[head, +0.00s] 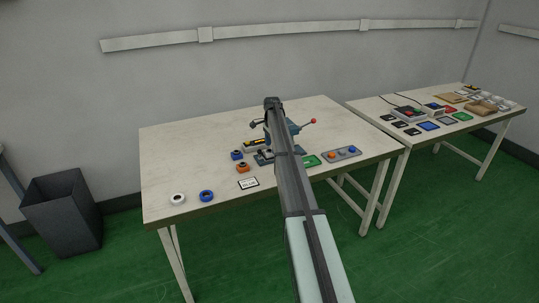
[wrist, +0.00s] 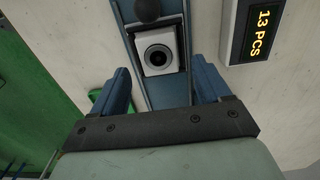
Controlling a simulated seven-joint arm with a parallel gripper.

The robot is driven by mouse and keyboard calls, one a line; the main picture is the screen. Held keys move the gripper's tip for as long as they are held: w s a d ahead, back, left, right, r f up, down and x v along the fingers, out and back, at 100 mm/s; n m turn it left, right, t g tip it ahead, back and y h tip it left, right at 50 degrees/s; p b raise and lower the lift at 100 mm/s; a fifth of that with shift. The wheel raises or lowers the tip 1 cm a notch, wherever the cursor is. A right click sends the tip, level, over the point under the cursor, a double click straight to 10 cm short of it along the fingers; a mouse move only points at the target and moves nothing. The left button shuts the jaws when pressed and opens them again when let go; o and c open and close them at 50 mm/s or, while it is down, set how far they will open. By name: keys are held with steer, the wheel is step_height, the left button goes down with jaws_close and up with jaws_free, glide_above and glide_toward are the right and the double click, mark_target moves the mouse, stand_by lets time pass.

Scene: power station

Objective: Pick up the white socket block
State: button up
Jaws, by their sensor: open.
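The white socket block (wrist: 148,69) has a dark round socket with a metal ring in its face. It sits on a blue-grey fixture (wrist: 159,93) in the wrist view. My gripper (wrist: 160,64) is open, with one blue finger to the left of the block and one to the right. Gaps show between the block and both fingers, and nothing is held. In the head view my arm reaches over the table to the blue lever device (head: 293,128), and I cannot make out the block there.
A dark ball knob (wrist: 147,10) is just beyond the block. A display reading "13 PCS" (wrist: 262,30) stands to the right. On the table (head: 185,150) are white and blue rings (head: 206,195), an orange part (head: 242,167) and a grey button tray (head: 342,153).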

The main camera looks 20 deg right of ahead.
step_height(320, 180, down, 2)
steer(key=shift+f, duration=0.1)
steer(key=c, duration=1.2)
steer(key=shift+o, duration=0.2)
